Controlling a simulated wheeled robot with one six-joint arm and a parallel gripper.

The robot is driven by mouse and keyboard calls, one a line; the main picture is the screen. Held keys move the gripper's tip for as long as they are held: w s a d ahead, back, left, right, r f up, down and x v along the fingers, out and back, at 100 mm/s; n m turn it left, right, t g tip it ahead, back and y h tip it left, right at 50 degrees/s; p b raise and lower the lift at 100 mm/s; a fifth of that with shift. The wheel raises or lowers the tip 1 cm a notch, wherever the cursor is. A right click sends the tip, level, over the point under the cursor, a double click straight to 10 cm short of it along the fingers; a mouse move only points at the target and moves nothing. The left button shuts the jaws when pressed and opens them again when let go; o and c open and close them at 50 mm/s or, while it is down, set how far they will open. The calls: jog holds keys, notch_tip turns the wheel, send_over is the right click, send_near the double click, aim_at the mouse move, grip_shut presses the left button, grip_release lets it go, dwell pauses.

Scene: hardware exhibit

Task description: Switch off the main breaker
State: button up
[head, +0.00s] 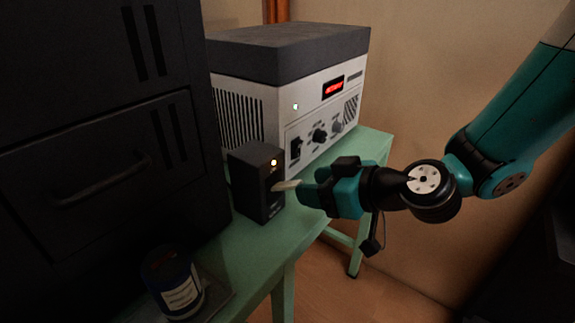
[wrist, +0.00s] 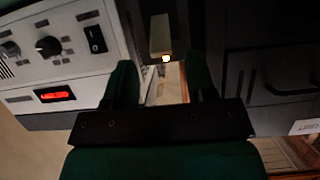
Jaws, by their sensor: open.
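A small black box (head: 257,182), which looks like the main breaker, stands on the green table (head: 253,241) in front of the grey-white machine. Its light (head: 274,162) glows yellowish. A pale lever (head: 286,185) sticks out of its front face below the light, toward my gripper. My gripper (head: 307,187) is open, right in front of the lever. In the wrist view, which is turned upside down, the lever (wrist: 160,34) and the lit light (wrist: 166,58) show beyond the gap between my fingers (wrist: 163,80). Whether the fingers touch the lever, I cannot tell.
The machine (head: 246,99) has a red display (head: 333,86), a rocker switch (head: 295,149) and knobs, close behind my gripper. A dark cabinet (head: 100,125) stands at the left. A dark blue can (head: 174,284) stands at the front left. The space right of the table is open.

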aim_at(276, 185)
jog(key=p+x, duration=0.3)
jog(key=x, duration=0.4)
jog(key=shift+s+f, duration=0.1)
grip_shut()
